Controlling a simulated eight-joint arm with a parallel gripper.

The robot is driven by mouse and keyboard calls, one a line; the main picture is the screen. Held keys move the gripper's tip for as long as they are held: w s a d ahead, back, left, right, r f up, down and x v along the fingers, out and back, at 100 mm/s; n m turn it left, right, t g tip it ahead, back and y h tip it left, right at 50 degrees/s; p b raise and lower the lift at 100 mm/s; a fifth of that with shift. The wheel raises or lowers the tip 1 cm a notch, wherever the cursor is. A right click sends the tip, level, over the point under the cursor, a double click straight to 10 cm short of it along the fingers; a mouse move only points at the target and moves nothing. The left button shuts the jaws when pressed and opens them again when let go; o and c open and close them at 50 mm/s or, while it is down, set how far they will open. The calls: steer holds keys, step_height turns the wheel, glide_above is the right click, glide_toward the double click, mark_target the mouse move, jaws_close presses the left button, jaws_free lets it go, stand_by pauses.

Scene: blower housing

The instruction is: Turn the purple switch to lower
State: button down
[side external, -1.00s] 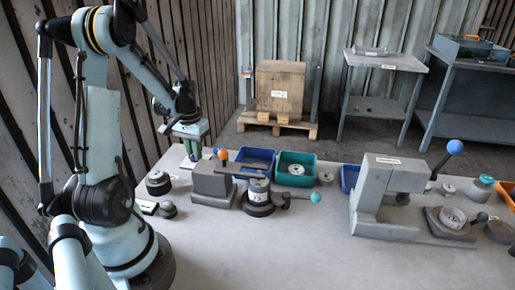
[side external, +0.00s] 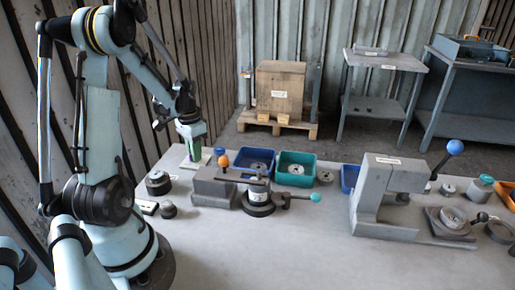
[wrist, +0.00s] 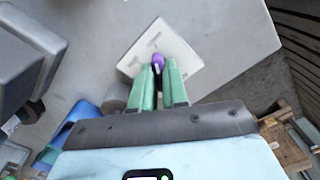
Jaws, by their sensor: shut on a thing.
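The purple switch (wrist: 158,62) shows in the wrist view, its purple tip standing out between my green fingers over a white square plate (wrist: 182,42). The plate also shows in the side view (side external: 196,162), at the far left of the table. My gripper (wrist: 159,78) is shut on the switch, with one finger on each side of it. In the side view my gripper (side external: 193,150) points down at the plate, and its fingers hide most of the switch. The switch's exact angle is hard to tell.
A grey clamp block with an orange ball (side external: 222,160) stands just right of the plate. Blue (side external: 258,159) and teal (side external: 296,168) bins lie behind it. A dark round part (side external: 158,183) sits in front. The table's front middle is clear.

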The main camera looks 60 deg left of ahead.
steer(key=c, duration=1.2)
jaws_free()
steer(key=shift+c, duration=0.2)
steer(key=shift+r, duration=3)
steer(key=w+d+r+t, duration=0.1)
steer(key=d+r+t, duration=0.1)
steer(key=d, duration=0.7)
steer(key=w+d+r+m+t, duration=0.1)
steer(key=d+r+t, duration=0.1)
steer(key=d, duration=0.8)
steer(key=w+d+r+m+t, duration=0.1)
steer(key=w+d+r+t, duration=0.1)
steer(key=d, duration=0.7)
steer(key=shift+d+r+t, duration=0.15)
steer(key=shift+r+t, duration=0.05)
steer(key=shift+t, duration=0.4)
